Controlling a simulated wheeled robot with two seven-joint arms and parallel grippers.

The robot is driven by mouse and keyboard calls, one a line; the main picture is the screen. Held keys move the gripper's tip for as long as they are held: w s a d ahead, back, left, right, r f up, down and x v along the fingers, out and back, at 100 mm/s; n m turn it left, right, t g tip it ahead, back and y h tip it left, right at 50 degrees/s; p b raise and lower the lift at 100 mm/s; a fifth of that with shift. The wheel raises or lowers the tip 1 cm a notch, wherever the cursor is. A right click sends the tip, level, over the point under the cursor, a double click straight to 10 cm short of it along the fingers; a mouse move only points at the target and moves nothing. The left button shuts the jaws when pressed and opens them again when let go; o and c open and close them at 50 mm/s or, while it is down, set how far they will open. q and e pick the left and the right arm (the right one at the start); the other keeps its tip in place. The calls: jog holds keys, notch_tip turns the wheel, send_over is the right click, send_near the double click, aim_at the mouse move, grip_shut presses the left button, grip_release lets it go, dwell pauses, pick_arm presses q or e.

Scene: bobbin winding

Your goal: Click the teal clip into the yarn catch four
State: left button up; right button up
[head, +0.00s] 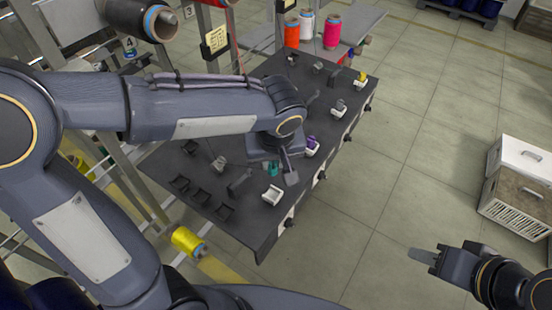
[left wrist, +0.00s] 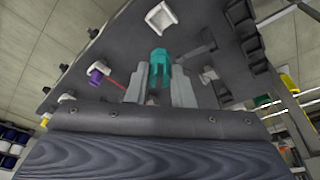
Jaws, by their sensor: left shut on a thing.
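The teal clip (head: 272,168) is held by my left gripper (head: 283,168), just above the dark panel (head: 232,222). In the left wrist view the clip (left wrist: 159,58) sticks out between the two grey fingers (left wrist: 160,85), which are shut on it. An empty white catch (head: 272,195) sits near the panel's front edge, a little nearer than the clip and apart from it; a white catch also shows beyond the clip in the left wrist view (left wrist: 161,16). My right gripper (head: 424,255) is far off at the lower right, over the floor; its jaw gap is unclear.
Other white catches along the edge hold a purple clip (head: 312,142), a grey clip (head: 340,104) and a yellow clip (head: 361,76). Dark holders (head: 200,196) line the panel's left side. Orange, white and pink spools (head: 332,32) stand behind. The floor at right is clear up to a crate (head: 515,195).

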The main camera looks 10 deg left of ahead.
aim_at(273, 175)
pick_arm(q)
jog(key=shift+b+x, duration=0.5)
jog(key=shift+x, duration=0.35)
notch_tip(273, 175, down, 6)
jog(key=b, duration=0.3)
jog(key=shift+s+r+b, duration=0.1)
jog(key=shift+s+b, duration=0.05)
jog(key=shift+b, duration=0.2)
jog(key=shift+r, duration=0.3)
jog(key=shift+f, duration=0.1)
jog(key=shift+f+b, duration=1.9)
jog(key=o, duration=1)
